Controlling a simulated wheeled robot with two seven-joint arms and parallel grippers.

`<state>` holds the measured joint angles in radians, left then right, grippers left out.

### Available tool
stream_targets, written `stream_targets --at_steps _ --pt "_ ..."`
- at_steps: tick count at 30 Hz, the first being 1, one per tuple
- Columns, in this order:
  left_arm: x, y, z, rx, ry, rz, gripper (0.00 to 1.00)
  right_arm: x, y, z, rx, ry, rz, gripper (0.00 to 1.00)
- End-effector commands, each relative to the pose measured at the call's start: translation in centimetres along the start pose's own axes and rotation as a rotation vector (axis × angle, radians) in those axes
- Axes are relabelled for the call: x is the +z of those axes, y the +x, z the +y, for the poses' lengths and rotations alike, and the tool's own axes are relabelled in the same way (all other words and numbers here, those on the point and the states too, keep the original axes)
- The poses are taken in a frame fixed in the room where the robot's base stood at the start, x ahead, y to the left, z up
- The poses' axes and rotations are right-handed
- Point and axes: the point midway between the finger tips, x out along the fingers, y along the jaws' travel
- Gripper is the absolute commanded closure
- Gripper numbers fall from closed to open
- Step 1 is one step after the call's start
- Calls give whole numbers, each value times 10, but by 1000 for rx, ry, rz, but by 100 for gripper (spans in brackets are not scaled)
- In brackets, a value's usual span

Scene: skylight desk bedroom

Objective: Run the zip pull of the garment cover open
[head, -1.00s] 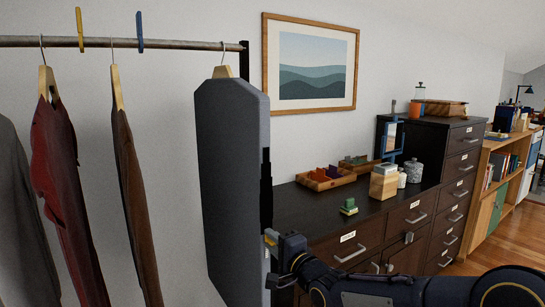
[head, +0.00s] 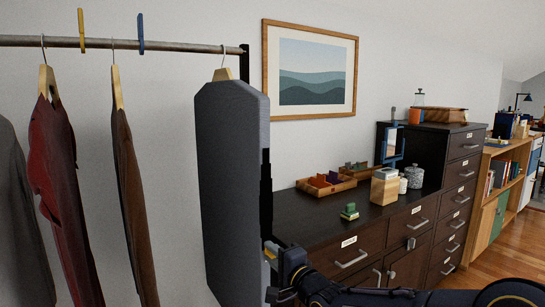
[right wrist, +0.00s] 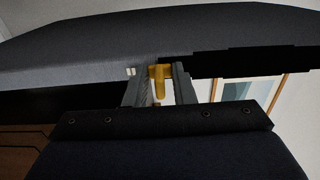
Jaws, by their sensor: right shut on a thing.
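The garment cover (head: 228,170) is dark grey and hangs from the rail on a wooden hanger. It also shows across the top of the right wrist view (right wrist: 85,45). A black, jagged-edged strip (head: 265,190) runs down its right edge, above my right gripper (head: 271,250). The zip pull (right wrist: 158,80) is a small yellow piece between the two fingers of my right gripper in the right wrist view. My right gripper is shut on it, at the cover's lower right edge. In the head view the fingers mostly hide the pull. My left gripper is out of view.
Dark red (head: 58,170) and brown (head: 135,180) garments hang left of the cover on the rail (head: 180,46). A dark drawer cabinet (head: 385,235) with a wooden tray (head: 326,186) and jars stands close on the right, behind my right arm.

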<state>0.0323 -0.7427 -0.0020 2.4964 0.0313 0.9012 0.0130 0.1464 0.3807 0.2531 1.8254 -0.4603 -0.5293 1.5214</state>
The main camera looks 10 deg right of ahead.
Motion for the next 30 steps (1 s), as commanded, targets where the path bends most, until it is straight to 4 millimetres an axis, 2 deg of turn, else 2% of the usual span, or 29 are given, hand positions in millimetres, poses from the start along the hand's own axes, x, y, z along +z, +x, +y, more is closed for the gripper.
stream_targets --at_steps 1,21,22,24,25,30 --pt "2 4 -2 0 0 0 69 0 0 7 3 1 0 100" --pt "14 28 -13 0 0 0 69 0 0 39 3 0 0 100" --pt "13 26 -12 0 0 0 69 0 0 36 3 0 0 73" --pt "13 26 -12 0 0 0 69 0 0 36 3 0 0 64" --pt "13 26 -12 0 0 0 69 0 0 36 3 0 0 60" --pt "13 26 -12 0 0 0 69 0 0 35 2 0 0 60"
